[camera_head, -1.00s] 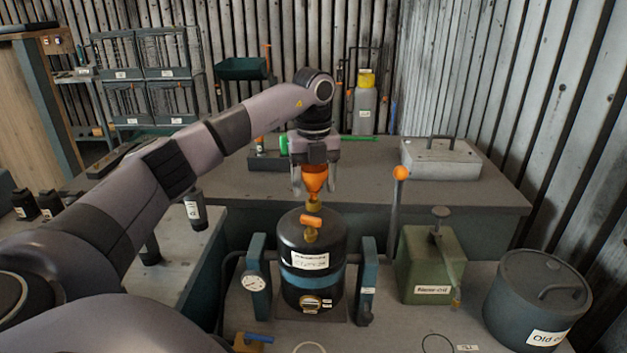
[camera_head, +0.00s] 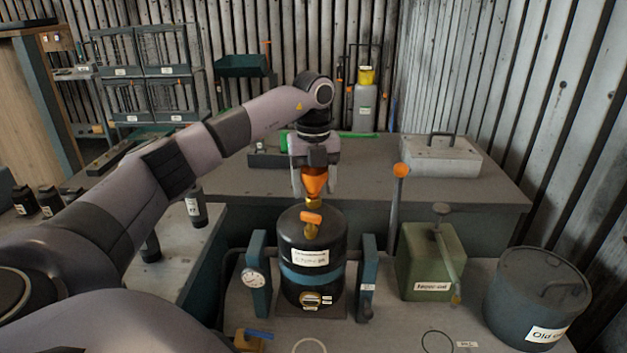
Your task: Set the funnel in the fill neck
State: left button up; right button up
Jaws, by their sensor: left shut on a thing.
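My left gripper (camera_head: 315,188) is shut on the orange funnel (camera_head: 315,182), its fingers on both sides of the cone. The funnel is upright, with its spout pointing down. Below it is the brass fill neck (camera_head: 313,204) on top of the black housing (camera_head: 295,240) with a blue band. The funnel's lower end meets the neck in the picture, but I cannot tell whether the spout is inside it or just above it. My right gripper is not in view.
An orange-handled brass valve (camera_head: 311,220) sits on the housing in front of the neck. Blue posts flank the housing, the left one with a gauge (camera_head: 253,278). An orange-knobbed lever (camera_head: 396,205), a green can (camera_head: 425,262) and a dark lidded drum (camera_head: 535,297) stand to the right.

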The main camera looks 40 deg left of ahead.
aim_at(314, 169)
pick_arm(q)
jog(key=shift+f, duration=0.6)
dwell(0.8)
dwell(0.4)
jog(key=o, duration=0.9)
jog(key=shift+o, duration=0.6)
jog(key=shift+r, duration=3.5)
